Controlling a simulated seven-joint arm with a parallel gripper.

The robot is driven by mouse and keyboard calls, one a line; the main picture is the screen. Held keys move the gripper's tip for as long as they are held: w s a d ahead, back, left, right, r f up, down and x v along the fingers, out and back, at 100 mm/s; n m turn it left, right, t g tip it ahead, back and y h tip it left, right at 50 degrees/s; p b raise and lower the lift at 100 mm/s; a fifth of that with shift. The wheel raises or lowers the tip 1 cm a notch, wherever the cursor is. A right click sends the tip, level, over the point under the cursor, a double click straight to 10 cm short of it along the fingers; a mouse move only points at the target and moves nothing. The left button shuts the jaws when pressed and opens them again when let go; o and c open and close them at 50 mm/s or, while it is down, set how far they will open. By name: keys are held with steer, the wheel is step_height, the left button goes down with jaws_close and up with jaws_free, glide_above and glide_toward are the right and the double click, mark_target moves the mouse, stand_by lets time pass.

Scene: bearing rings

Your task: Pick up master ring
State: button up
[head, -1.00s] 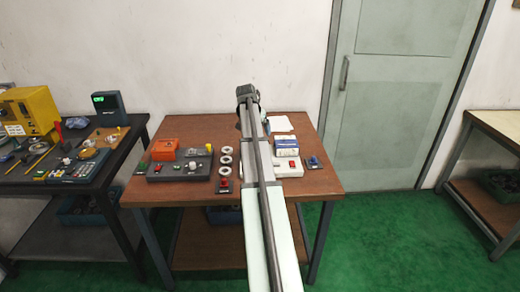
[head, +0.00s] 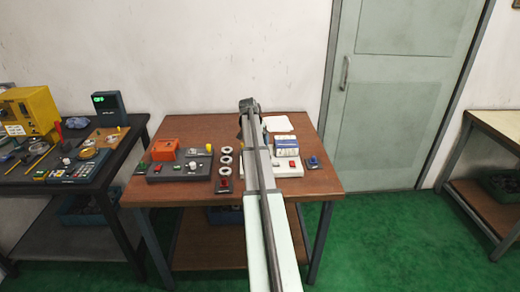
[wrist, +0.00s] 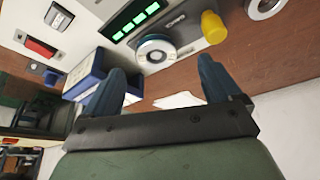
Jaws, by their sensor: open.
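My gripper (wrist: 160,66) is open, its two dark blue fingers apart with nothing between them. In the wrist view, a pale ring with a dark centre (wrist: 156,49) sits on the white gauge unit (wrist: 85,20), beyond the fingertips and apart from them. It may be the master ring; no label is readable. In the head view, my gripper (head: 248,106) is over the back of the brown table (head: 180,125). My arm hides part of the gauge, and that ring cannot be made out there.
A yellow knob (wrist: 213,27) stands right of the ring. A blue and white box (wrist: 90,82) is near the left finger. Three pale rings (head: 225,160) stand in a column left of my arm. White paper (head: 278,123) lies at the table's back. An orange box (head: 164,149) is farther left.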

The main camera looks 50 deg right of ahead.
steer(key=shift+s+x, duration=0.15)
steer(key=shift+x, duration=1.05)
steer(key=shift+s+x, duration=0.15)
steer(key=shift+x, duration=1)
steer(key=shift+d, duration=0.15)
steer(key=shift+c, duration=0.4)
